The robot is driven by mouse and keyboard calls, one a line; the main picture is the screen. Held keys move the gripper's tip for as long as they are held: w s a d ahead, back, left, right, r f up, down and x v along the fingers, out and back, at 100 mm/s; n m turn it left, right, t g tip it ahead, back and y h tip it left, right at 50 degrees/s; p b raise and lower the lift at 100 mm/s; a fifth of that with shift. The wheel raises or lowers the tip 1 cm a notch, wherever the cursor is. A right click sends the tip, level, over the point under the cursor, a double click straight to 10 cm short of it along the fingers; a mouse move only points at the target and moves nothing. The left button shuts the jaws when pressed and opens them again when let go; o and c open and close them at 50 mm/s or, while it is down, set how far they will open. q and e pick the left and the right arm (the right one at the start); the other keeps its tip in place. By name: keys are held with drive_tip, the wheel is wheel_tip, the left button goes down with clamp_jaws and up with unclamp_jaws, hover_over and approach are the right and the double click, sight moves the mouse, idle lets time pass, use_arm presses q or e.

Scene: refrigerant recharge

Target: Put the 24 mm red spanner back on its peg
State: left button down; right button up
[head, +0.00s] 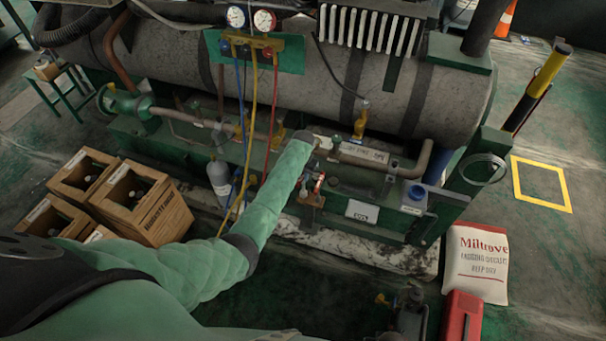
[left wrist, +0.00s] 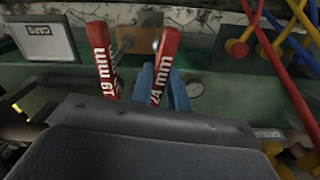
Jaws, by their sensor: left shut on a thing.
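The 24 mm red spanner (left wrist: 165,65) stands near upright, slightly tilted, in the left wrist view, with its white marking facing the camera. My left gripper (left wrist: 163,88) is shut on its lower part with blue fingers. The 19 mm red spanner (left wrist: 103,58) hangs to the left of it, apart from the gripper. Small metal peg ends (left wrist: 155,45) show between the two spanners; I cannot tell whether the 24 mm spanner sits on one. My right gripper is not seen.
A CAPS box (head: 362,211) stands right of the board. Yellow, blue and red hoses (head: 272,110) hang from the gauges to the left. Pipework and a large tank (head: 330,85) lie behind. Wooden crates (head: 155,215) stand at left, a white sack (head: 477,262) at right.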

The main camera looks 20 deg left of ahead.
use_arm(q)
drive_tip(key=shift+f, duration=0.45)
drive_tip(key=c, duration=1.3)
unclamp_jaws()
drive_tip(key=shift+r, duration=0.15)
